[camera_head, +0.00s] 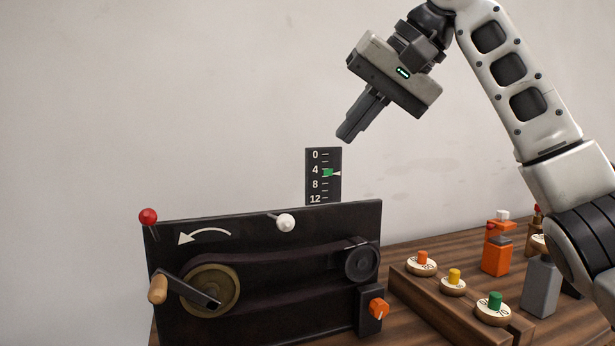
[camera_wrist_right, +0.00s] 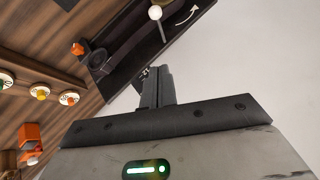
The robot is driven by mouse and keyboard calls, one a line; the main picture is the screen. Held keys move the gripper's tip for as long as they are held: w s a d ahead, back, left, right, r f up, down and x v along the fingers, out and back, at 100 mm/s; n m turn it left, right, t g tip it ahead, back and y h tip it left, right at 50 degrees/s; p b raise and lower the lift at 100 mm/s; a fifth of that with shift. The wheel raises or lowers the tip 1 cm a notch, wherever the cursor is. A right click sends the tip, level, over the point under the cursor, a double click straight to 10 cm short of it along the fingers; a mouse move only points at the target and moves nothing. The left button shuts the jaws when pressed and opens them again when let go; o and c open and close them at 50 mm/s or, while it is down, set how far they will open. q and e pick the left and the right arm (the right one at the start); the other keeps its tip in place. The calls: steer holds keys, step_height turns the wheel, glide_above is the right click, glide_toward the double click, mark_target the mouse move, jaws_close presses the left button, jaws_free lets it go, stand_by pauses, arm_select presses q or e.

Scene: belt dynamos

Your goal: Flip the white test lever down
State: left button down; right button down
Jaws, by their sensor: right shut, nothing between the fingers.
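The white test lever (camera_head: 285,223) has a round white knob and sits at the top edge of the black dynamo panel (camera_head: 290,300), right of a white curved arrow. Its short stem points left from the knob. The white knob also shows at the top of the right wrist view (camera_wrist_right: 155,13). My right gripper (camera_head: 346,136) is shut and empty, up and to the right of the lever, just above the numbered gauge and apart from both. Its closed fingers also show in the right wrist view (camera_wrist_right: 154,75). My left gripper is not in view.
A gauge (camera_head: 323,190) with a green marker near 4 stands behind the panel. The panel carries a red-knobbed lever (camera_head: 148,216), a wooden-handled crank (camera_head: 158,289), a belt and an orange knob (camera_head: 378,307). A wooden rack (camera_head: 410,290) with coloured-knob weights stands right.

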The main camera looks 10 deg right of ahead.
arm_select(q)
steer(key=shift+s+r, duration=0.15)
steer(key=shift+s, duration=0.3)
arm_select(e)
steer(key=w+a+f, duration=0.1)
steer(key=a+f, duration=0.5)
steer(key=f, duration=0.4)
steer(key=shift+w+a+f, duration=0.15)
steer(key=shift+w+a, duration=0.1)
steer(key=shift+a, duration=0.15)
